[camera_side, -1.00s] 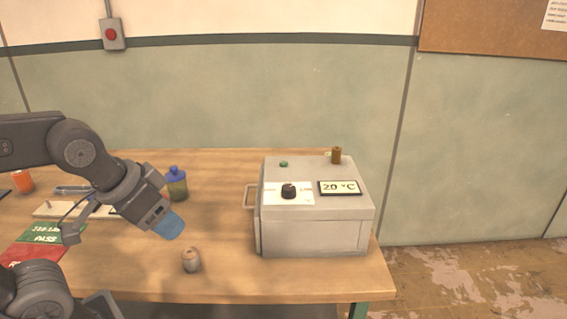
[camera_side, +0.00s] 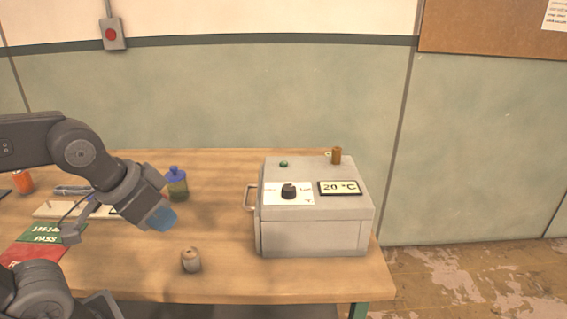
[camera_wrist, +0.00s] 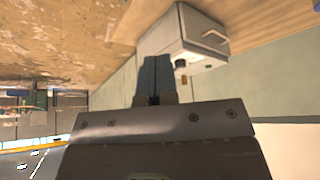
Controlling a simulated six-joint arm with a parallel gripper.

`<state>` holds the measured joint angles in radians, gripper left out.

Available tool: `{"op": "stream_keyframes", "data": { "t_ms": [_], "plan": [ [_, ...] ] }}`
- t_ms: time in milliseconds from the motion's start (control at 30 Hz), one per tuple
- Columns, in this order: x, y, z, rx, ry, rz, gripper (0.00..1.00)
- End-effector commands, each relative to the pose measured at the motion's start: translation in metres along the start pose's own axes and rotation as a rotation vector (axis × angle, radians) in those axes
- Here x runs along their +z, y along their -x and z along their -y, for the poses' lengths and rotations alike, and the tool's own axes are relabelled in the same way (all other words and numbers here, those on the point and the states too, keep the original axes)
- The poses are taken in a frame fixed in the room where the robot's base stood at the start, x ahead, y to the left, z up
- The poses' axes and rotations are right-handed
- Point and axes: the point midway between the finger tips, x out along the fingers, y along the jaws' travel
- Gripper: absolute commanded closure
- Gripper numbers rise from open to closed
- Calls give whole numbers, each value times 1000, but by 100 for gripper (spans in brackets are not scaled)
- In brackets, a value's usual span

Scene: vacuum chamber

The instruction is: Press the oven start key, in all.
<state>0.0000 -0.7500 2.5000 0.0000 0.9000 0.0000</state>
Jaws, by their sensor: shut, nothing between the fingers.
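The oven is a grey-white box (camera_side: 312,235) at the right end of the table, with a handle on its left side. On its top are a small green key (camera_side: 283,164), a black dial (camera_side: 289,191) on a white plate and a display (camera_side: 340,187) reading 20 °C. My gripper (camera_side: 161,219) is left of the oven, in the air above the table, apart from it. Its blue fingers are shut and empty. In the wrist view the shut fingers (camera_wrist: 154,78) overlap the oven (camera_wrist: 180,32) in the picture; the green key cannot be made out there.
A brown cylinder (camera_side: 336,156) stands at the oven's back edge. A small beige weight-like object (camera_side: 191,260) stands near the table's front, left of the oven. A blue-capped bottle (camera_side: 176,184) stands behind my gripper. A red wall button (camera_side: 111,34) is at upper left.

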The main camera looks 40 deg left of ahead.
Motion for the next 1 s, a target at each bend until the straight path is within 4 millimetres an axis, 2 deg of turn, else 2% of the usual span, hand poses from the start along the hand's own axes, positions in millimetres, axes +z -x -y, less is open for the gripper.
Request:
{"op": "stream_keyframes", "data": {
  "t_ms": [833,1000],
  "plan": [
    [0,0,0,0,0,0,100],
    [-17,1,0,7,24,-5,100]
  ]
}}
